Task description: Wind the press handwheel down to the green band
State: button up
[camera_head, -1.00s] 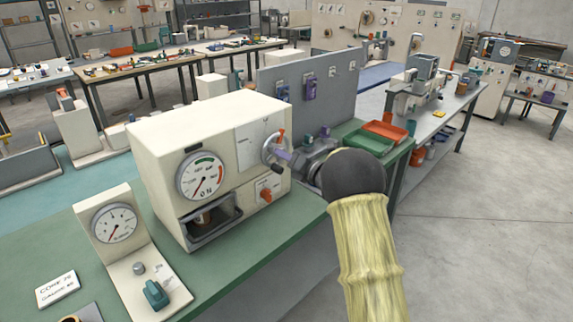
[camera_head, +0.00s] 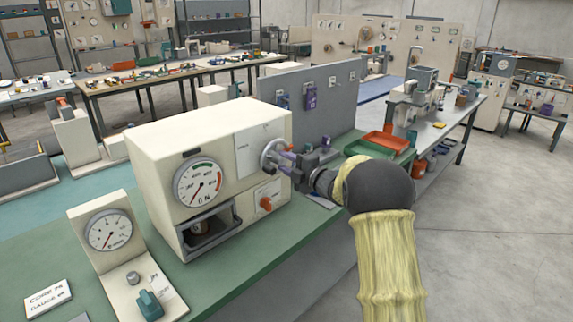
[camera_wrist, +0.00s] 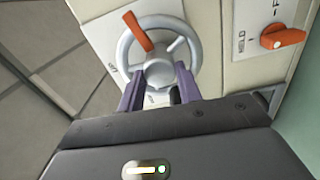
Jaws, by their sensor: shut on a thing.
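The press (camera_head: 150,150) is a cream box on the green bench. Its silver handwheel (camera_head: 268,158) is on the right part of its front, and shows larger in the wrist view (camera_wrist: 126,52) with an orange grip (camera_wrist: 138,32). My gripper (camera_head: 284,158) is at the wheel. In the wrist view its purple fingers (camera_wrist: 159,82) are shut on the wheel, one either side of the hub's near side. Exactly what part they pinch is partly hidden.
An orange knob (camera_head: 265,204) sits below the wheel. A smaller gauge stand (camera_head: 108,232) with a teal knob is at front left. A grey panel (camera_head: 335,90) stands behind, and red and green trays (camera_head: 384,142) lie to the right.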

jog(key=m+p, duration=0.1)
jog(key=m, duration=0.4)
jog(key=shift+d+m+p, duration=0.1)
jog(key=shift+m+p, duration=0.2)
jog(key=shift+p, duration=0.05)
jog(key=m+p, duration=0.2)
jog(key=m, duration=0.2)
jog(key=shift+r+m, duration=0.1)
jog(key=shift+m, duration=0.2)
jog(key=m+p, duration=0.3)
jog(key=m, duration=0.2)
jog(key=m+p, duration=0.2)
jog(key=shift+m, duration=0.4)
jog(key=shift+f+m+p, duration=0.25)
jog(key=shift+m+p, duration=0.35)
jog(key=shift+m, duration=0.6)
jog(key=shift+f, duration=0.1)
jog(key=o, duration=1)
jog(key=shift+r, duration=0.2)
